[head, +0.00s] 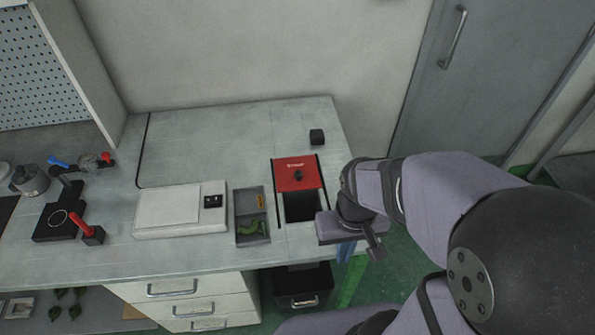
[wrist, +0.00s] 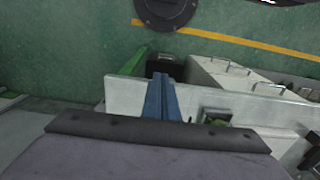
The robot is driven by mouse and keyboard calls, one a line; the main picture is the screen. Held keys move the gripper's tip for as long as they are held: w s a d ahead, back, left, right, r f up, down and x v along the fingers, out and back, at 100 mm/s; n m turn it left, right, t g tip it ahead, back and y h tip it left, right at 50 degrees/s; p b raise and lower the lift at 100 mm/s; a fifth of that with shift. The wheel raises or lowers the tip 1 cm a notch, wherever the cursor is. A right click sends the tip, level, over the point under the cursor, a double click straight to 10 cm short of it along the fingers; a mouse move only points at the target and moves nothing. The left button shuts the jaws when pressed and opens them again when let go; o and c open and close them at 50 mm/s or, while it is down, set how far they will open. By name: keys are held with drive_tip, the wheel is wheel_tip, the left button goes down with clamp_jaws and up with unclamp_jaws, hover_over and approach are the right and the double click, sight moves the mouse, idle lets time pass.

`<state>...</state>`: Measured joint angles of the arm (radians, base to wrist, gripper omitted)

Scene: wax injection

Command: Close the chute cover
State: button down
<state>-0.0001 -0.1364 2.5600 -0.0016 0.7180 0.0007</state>
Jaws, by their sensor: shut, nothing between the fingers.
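My gripper (head: 348,252) is at the right front edge of the table, to the right of and in front of the opening, apart from the cover. Its blue fingers are together and empty in the wrist view (wrist: 160,82), pointing past the table edge. The cover cannot be made out in the wrist view.
A grey tray (head: 240,198) with green pieces and a white scale (head: 165,218) are to the left. A black bin (head: 303,287) is under the table. The back of the worktop (head: 220,140) is clear.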

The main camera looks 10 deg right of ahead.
wheel_tip(320, 180, down, 7)
drive_tip(key=s+g+b, duration=0.1)
drive_tip(key=g+b, duration=0.1)
drive_tip(key=b, duration=0.1)
drive_tip(key=shift+n+t, duration=0.4)
drive_tip(key=shift+t, duration=0.3)
drive_tip(key=w+a+f, duration=0.1)
drive_tip(key=w, duration=0.4)
drive_tip(key=w+a+f+b, duration=0.1)
drive_tip(key=w, duration=0.5)
drive_tip(key=w+a+f, duration=0.1)
drive_tip(key=w+f, duration=0.1)
drive_tip(key=w, duration=0.3)
drive_tip(key=shift+w, duration=0.25)
drive_tip(key=w+r+t, duration=0.1)
drive_tip(key=w+r, duration=0.2)
drive_tip(key=w, duration=0.3)
drive_tip(key=w+a+r+t, duration=0.1)
drive_tip(key=w+r+t, duration=0.1)
drive_tip(key=w+r, duration=0.2)
drive_tip(key=w+a+r+n+t, duration=0.1)
drive_tip(key=w+r, duration=0.3)
drive_tip(key=w, duration=0.6)
drive_tip(key=shift+w+a+t+y, duration=0.15)
drive_tip(key=shift+a+t+y, duration=0.05)
drive_tip(key=shift+t+y, duration=0.1)
